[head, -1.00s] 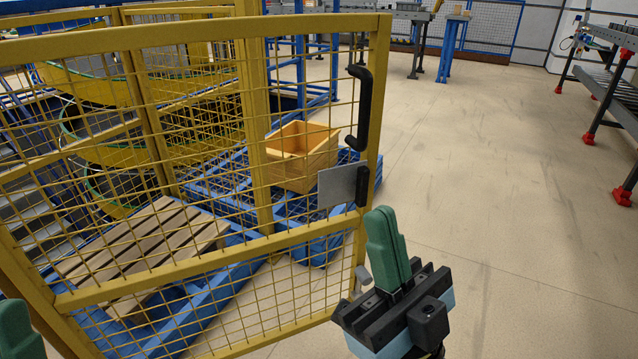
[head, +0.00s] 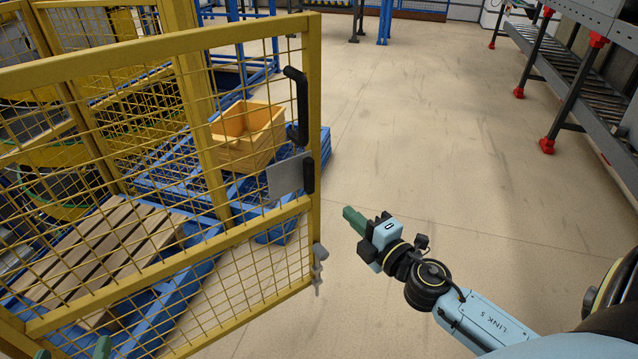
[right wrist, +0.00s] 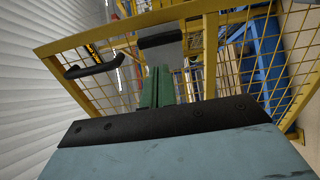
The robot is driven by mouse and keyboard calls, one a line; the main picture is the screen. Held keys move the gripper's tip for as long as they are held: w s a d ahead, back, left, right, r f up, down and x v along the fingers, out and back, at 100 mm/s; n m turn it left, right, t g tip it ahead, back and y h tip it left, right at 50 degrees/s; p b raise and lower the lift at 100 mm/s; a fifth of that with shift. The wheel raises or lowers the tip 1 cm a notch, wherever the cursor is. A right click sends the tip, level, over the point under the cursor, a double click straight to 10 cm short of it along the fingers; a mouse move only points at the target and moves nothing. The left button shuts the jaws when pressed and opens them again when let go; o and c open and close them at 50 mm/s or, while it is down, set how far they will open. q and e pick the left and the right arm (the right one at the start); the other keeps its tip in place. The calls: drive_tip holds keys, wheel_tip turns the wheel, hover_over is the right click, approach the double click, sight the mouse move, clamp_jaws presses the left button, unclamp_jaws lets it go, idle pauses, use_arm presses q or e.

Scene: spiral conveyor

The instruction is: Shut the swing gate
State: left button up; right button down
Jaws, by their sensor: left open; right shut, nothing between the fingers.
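The swing gate (head: 314,140) is a yellow frame with wire mesh, standing out over the floor on the left of the head view. Its free edge carries a black handle (head: 298,105), a grey plate (head: 284,180) and a small metal latch piece (head: 319,260). My right gripper (head: 353,218) is shut and empty, just right of the free edge with a gap in the picture, fingers pointing at the gate. In the right wrist view its green fingers (right wrist: 157,88) overlap the gate (right wrist: 205,60); contact cannot be told. My left gripper (head: 73,351) barely shows at the bottom left, open.
Behind the mesh are an orange crate (head: 248,135), blue framework (head: 150,175) and a slatted wooden pallet (head: 95,250). A roller conveyor (head: 560,65) with red feet stands at the far right. The floor (head: 420,120) between is clear.

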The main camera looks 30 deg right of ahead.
approach(311, 179)
drive_tip(key=w, duration=0.5)
drive_tip(key=shift+w+a, duration=0.1)
drive_tip(key=shift+w, duration=0.05)
use_arm(q)
drive_tip(key=shift+w+d+r+t+h, duration=0.15)
drive_tip(key=shift+r+t+h, duration=0.2)
drive_tip(key=shift+r, duration=0.3)
use_arm(e)
drive_tip(key=shift+w, duration=0.8)
use_arm(q)
drive_tip(key=shift+w, duration=0.1)
use_arm(e)
drive_tip(key=shift+w, duration=0.1)
